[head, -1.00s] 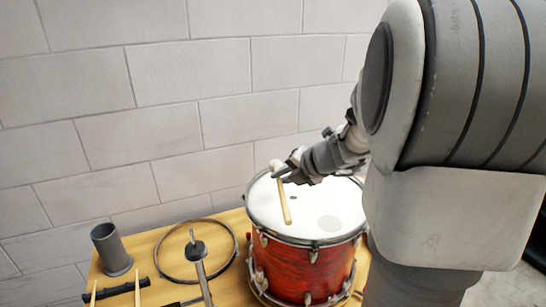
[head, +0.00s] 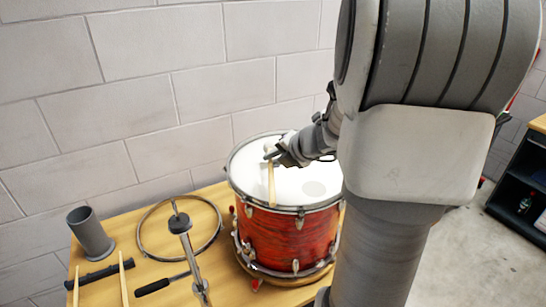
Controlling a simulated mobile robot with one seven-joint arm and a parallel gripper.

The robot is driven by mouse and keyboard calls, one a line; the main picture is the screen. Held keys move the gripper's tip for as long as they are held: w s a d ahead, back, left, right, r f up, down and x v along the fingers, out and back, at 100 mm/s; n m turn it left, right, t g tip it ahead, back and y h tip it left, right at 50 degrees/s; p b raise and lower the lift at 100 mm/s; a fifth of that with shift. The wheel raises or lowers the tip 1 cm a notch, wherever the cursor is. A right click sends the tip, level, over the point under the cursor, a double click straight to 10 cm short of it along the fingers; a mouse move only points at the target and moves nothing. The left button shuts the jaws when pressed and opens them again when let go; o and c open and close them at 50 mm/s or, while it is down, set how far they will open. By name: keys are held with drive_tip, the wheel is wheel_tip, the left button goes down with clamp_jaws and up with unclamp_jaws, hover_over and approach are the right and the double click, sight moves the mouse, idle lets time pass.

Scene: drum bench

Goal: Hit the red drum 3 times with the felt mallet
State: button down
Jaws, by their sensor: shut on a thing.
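The red drum (head: 290,235) stands upright on the wooden bench, with a white head and a metal rim. My gripper (head: 272,157) is over the drum head, shut on a pale wooden mallet (head: 271,187). The mallet's handle points toward the front rim. Its pale felt end is small and partly hidden at the jaws. I cannot tell whether the mallet touches the drum head. My arm covers the drum's right side.
A grey cup (head: 91,236) stands at the bench's left. A metal hoop (head: 180,228) lies beside the drum. A metal stand (head: 190,250) rises in front of the hoop. A dark shelf (head: 520,180) stands at the far right.

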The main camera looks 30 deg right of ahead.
idle(0.3)
wheel_tip(320, 180, down, 4)
drive_tip(key=b, duration=0.3)
drive_tip(key=shift+r, duration=0.1)
wheel_tip(320, 180, up, 6)
drive_tip(key=p, duration=0.6)
drive_tip(key=shift+p, duration=0.3)
drive_tip(key=shift+w, duration=0.1)
drive_tip(key=shift+w+a+f+g+y, duration=0.4)
drive_tip(key=shift+w+a+g, duration=0.2)
drive_tip(key=shift+g, duration=0.1)
